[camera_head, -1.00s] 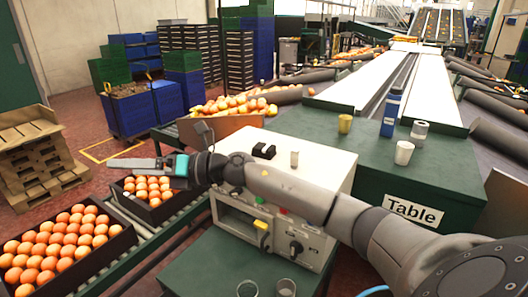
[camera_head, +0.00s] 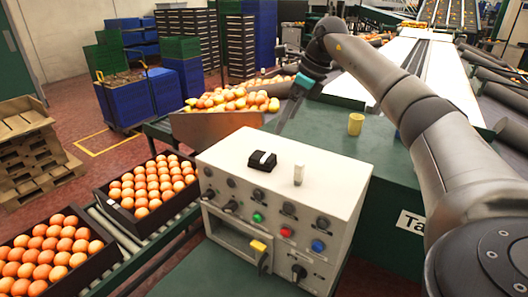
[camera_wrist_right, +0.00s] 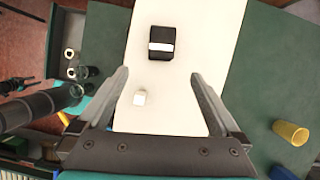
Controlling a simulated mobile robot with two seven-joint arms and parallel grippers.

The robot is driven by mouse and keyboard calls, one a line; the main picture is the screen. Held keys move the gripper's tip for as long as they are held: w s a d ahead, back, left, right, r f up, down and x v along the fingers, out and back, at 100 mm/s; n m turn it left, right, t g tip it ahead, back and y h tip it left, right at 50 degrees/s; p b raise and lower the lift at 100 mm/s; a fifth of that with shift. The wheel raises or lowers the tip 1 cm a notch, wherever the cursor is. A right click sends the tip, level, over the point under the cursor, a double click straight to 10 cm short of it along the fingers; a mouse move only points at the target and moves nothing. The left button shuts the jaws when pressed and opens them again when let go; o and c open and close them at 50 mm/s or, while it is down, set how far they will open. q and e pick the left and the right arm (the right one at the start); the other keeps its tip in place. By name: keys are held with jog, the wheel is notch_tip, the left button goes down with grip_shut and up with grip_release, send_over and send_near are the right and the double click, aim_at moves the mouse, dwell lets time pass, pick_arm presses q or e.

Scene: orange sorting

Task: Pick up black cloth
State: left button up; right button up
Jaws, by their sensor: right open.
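The black cloth (camera_head: 262,161) is a small folded black bundle with a white band across it. It lies on the white top of the control box (camera_head: 325,180), and it shows near the top centre of the right wrist view (camera_wrist_right: 162,43). My right gripper (camera_head: 286,122) is beyond the box in the head view, with its fingers pointing down. In the right wrist view my right gripper (camera_wrist_right: 160,77) has its fingers wide apart with nothing between the tips, and the cloth lies ahead of them. My left gripper is not in view.
A yellow cup (camera_head: 355,124) is on the green table (camera_head: 385,150) behind. Crates of oranges (camera_head: 150,190) sit on rollers at the left. Loose fruit (camera_head: 235,100) is piled behind the box.

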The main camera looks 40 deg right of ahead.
jog(key=b, duration=0.1)
send_over(264, 156)
jog(key=s, duration=0.3)
jog(key=f, duration=0.5)
jog(key=d+f, duration=0.1)
jog(key=f, duration=0.2)
jog(key=shift+s+f, duration=0.1)
jog(key=shift+f, duration=0.15)
jog(key=shift+w+b+x, duration=0.25)
jog(key=shift+x, duration=1.25)
jog(key=shift+w+b+x, duration=0.2)
jog(key=shift+w+x, duration=0.1)
jog(key=shift+x, duration=1.2)
jog(key=shift+r, duration=0.2)
jog(key=shift+c, duration=0.2)
jog(key=c, duration=1.3)
jog(key=shift+r, duration=0.1)
